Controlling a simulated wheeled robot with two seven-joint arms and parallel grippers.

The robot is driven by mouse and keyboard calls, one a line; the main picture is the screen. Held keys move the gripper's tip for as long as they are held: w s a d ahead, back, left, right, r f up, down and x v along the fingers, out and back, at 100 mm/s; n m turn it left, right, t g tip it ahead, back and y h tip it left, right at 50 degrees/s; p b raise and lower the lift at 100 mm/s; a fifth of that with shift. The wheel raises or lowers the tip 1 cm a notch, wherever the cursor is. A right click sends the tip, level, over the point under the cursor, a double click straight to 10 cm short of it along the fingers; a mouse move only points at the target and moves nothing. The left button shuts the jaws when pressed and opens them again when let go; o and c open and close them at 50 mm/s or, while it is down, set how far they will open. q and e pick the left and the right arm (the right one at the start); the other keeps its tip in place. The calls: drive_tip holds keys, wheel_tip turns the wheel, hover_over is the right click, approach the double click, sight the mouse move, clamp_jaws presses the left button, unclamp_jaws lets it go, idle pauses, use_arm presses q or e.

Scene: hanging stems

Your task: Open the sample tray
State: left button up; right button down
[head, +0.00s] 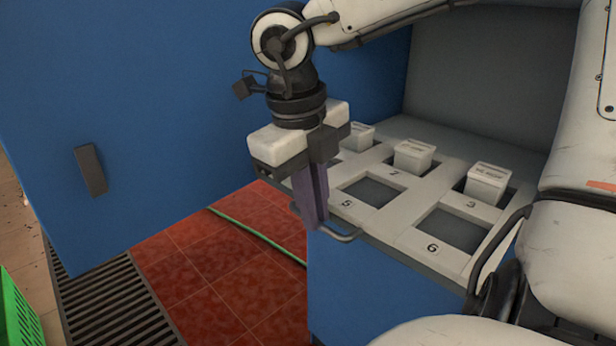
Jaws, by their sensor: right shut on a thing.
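The sample tray (395,224) is a light grey panel with numbered square slots, lying level in the blue cabinet's opening. White labelled boxes stand in its back row, such as the box by number 2 (413,156) and the one by number 3 (487,183). The front slots 5 and 6 are empty. A thin metal handle (345,238) sticks out at the tray's front edge. My right gripper (312,212) points down at this handle, its dark fingers shut on it; they hide the handle's left part. My left gripper is out of view.
The blue cabinet door (150,120) with a dark handle (91,170) stands open at the left. Below are red floor tiles (205,265), a green hose (255,234) and a floor grate (110,305). A green crate (18,315) is at the lower left.

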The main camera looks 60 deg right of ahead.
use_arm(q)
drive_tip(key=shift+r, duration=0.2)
use_arm(e)
drive_tip(key=shift+w+a+r, duration=0.1)
drive_tip(key=shift+a, duration=0.15)
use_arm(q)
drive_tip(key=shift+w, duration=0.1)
use_arm(e)
drive_tip(key=c, duration=1.8)
unclamp_jaws()
drive_tip(key=shift+c, duration=0.2)
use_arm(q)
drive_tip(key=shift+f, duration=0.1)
use_arm(e)
drive_tip(key=shift+r, duration=0.1)
use_arm(q)
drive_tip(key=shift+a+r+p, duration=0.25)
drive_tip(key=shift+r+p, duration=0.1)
drive_tip(key=shift+p, duration=0.85)
use_arm(e)
wheel_tip(320, 180, up, 10)
drive_tip(key=a, duration=0.2)
drive_tip(key=shift+w, duration=0.15)
